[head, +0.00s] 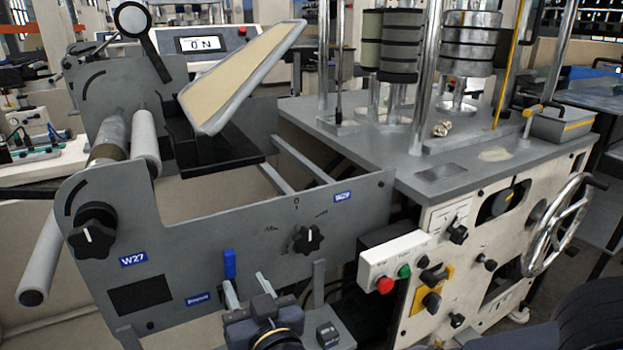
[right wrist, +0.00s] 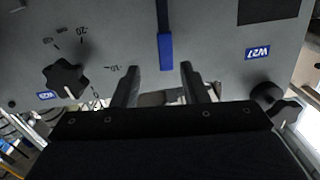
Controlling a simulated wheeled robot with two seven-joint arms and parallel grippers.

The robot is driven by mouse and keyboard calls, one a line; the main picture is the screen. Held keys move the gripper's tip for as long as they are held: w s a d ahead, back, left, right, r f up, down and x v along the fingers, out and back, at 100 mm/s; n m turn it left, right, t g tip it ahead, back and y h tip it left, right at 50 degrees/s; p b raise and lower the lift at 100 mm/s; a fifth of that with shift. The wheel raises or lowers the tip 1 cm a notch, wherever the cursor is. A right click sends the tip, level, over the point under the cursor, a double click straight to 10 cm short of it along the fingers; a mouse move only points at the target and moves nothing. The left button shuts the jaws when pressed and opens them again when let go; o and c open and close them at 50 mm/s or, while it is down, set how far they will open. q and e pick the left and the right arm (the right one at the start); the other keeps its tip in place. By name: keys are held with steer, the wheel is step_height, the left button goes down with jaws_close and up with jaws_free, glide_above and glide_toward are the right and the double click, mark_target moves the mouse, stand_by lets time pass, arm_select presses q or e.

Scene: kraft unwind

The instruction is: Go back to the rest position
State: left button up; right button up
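My right gripper (head: 247,286) is low in the head view, in front of the grey machine frame (head: 180,250). Its two fingers (right wrist: 159,70) stand apart in the right wrist view, with nothing held between them. A lever with a blue grip (head: 229,264) is just beside the fingers in the head view. In the right wrist view the blue grip (right wrist: 165,50) shows beyond the fingertips, its end near the gap between them; I cannot tell whether they touch. My left gripper is not in view.
A black knob (head: 308,239) and a larger knob (head: 95,232) stick out of the frame. A button box (head: 395,262) with red and green buttons is to the right, near a handwheel (head: 558,224). A roller (head: 43,262) juts out at the left.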

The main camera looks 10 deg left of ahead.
steer(key=d+m+g+h, duration=0.2)
steer(key=d+m+g, duration=0.1)
steer(key=d, duration=1.6)
steer(key=s+d+f+m+g+h, duration=0.2)
steer(key=s+d+f+g, duration=0.15)
steer(key=s+d, duration=0.45)
steer(key=s+d+f+m+g+h, duration=0.2)
steer(key=s+d+f, duration=0.3)
steer(key=s+d, duration=0.35)
step_height(320, 180, up, 19)
steer(key=p, duration=1.9)
steer(key=shift+s+d+r, duration=0.15)
steer(key=shift+s+d, duration=0.1)
steer(key=shift+c, duration=0.4)
